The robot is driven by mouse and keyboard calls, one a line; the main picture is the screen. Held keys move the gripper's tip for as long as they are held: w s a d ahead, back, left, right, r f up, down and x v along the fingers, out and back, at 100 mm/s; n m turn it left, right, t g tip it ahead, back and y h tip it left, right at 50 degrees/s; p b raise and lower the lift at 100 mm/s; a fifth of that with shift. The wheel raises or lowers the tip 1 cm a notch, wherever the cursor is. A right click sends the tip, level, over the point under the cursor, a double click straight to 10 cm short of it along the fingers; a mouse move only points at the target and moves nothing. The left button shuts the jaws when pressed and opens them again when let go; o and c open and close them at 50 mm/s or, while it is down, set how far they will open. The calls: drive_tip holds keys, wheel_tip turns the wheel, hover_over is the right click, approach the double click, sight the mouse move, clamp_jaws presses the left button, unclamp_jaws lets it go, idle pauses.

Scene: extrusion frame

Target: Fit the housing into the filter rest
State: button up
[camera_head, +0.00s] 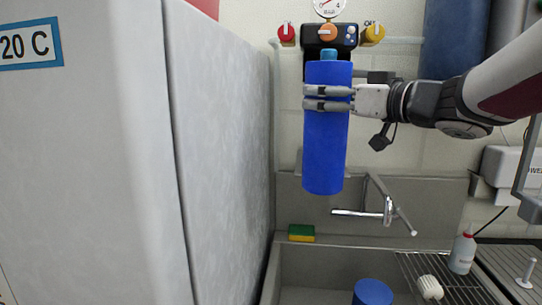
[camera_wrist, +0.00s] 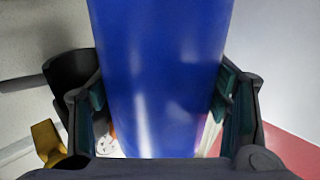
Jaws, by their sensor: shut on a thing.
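The housing (camera_head: 325,150) is a tall blue cylinder with a lighter blue top. It hangs upright in the air over the sink, in front of the back wall. My gripper (camera_head: 328,98) comes in from the right and is shut around its upper part. In the wrist view the housing (camera_wrist: 160,80) fills the middle, between my two finger pads. The black filter head (camera_head: 345,36), which seems to be the filter rest, is on the wall at the housing's top. The housing's top overlaps it in the picture; I cannot tell whether they touch.
A red knob (camera_head: 286,33), a yellow knob (camera_head: 373,33) and a gauge (camera_head: 328,7) surround the filter head. A tap (camera_head: 385,210) stands below right. The sink (camera_head: 325,270) holds a blue cylinder (camera_head: 372,292). A large white cabinet (camera_head: 110,150) closes off the left.

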drive_tip(key=w+d, duration=0.2)
drive_tip(key=w, duration=0.6)
drive_tip(key=w+d+f, duration=0.1)
drive_tip(key=w+d, duration=0.1)
drive_tip(key=w, duration=0.7)
drive_tip(key=shift+w+f, duration=0.15)
drive_tip(key=shift+w, duration=0.15)
drive_tip(key=o, duration=1.9)
drive_tip(key=shift+d+f, duration=0.1)
drive_tip(key=shift+f, duration=0.05)
drive_tip(key=shift+o, duration=0.2)
drive_tip(key=v, duration=1.2)
